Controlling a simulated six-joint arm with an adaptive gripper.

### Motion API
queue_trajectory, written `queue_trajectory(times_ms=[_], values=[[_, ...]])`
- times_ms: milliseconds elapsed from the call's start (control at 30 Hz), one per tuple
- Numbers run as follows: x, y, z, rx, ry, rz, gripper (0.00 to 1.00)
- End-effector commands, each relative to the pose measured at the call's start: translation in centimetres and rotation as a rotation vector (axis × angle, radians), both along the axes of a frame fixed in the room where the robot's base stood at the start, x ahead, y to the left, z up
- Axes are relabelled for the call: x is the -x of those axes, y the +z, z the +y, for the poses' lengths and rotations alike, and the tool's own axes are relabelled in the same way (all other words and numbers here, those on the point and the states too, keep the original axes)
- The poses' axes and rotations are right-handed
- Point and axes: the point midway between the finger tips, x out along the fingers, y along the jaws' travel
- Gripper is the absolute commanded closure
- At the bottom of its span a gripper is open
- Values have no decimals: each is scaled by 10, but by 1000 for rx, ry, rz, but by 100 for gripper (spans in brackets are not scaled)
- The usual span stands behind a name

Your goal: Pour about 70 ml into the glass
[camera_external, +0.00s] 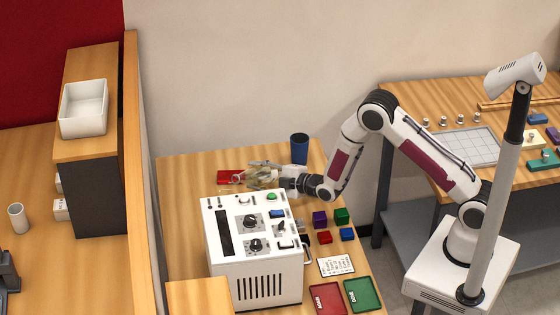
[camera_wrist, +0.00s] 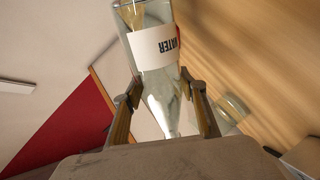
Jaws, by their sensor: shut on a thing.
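A clear glass bottle (camera_wrist: 155,75) with a white label reading WATER sits between the fingers of my gripper (camera_wrist: 163,90), which is shut on it. In the wrist view its wide end is at the top and it narrows toward the palm. The bottle looks tilted. A clear glass (camera_wrist: 234,108) shows just right of the right finger, partly hidden by it, above the wooden table. In the external view my gripper (camera_external: 266,171) is behind the white machine, and bottle and glass are hard to separate there. I cannot tell the liquid levels or whether anything flows.
The white machine (camera_external: 255,245) with knobs stands close in front of my gripper. A dark blue cup (camera_external: 299,148) is just behind it, and a red item (camera_external: 230,177) lies to the left. Small coloured blocks (camera_external: 320,218) and red and green trays (camera_external: 328,298) are at the right.

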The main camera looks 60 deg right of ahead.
Motion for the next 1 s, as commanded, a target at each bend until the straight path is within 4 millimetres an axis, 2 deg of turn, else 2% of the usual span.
queue_trajectory(times_ms=[1000], values=[[-3,26,28,-421,1,-30,97]])
